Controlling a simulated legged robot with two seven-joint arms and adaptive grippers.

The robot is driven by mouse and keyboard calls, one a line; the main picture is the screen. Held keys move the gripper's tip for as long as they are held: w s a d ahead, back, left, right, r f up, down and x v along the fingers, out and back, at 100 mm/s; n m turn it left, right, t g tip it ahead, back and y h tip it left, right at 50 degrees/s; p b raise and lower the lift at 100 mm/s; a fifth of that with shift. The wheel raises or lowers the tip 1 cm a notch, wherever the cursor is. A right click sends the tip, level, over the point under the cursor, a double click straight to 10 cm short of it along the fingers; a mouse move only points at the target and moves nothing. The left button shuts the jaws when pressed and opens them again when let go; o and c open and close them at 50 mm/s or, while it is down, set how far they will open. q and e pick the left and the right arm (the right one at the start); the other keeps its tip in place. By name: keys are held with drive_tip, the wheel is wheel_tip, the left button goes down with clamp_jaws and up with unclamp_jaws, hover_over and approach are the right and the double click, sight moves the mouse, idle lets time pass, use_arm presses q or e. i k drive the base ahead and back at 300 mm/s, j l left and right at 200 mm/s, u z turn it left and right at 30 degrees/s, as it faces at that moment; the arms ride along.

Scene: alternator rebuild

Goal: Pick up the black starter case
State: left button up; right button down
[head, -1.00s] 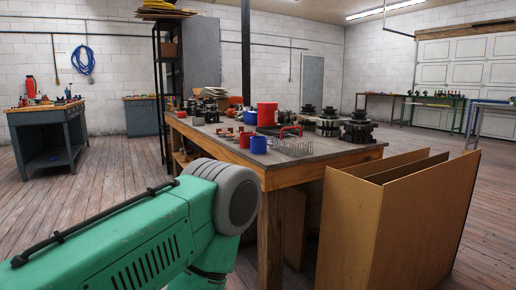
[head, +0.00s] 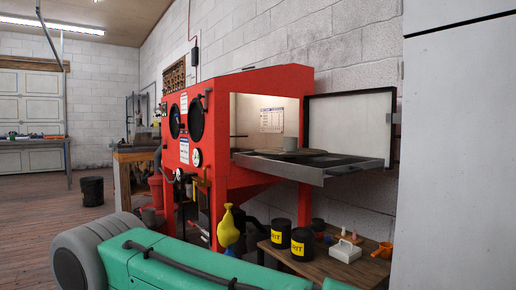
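I cannot make out a black starter case in the head view. A green arm link of mine with a grey joint crosses the bottom of the view. Neither of my grippers is in view, so what they hold is hidden.
The cabinet's side door (head: 350,130) stands open. A low wooden bench (head: 325,273) holds black cans (head: 303,243) with yellow labels, a white block (head: 345,251) and an orange cup (head: 383,250). A black bin (head: 92,190) stands on open floor at left.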

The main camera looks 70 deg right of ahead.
sight(289, 144)
drive_tip(key=z, duration=2.35)
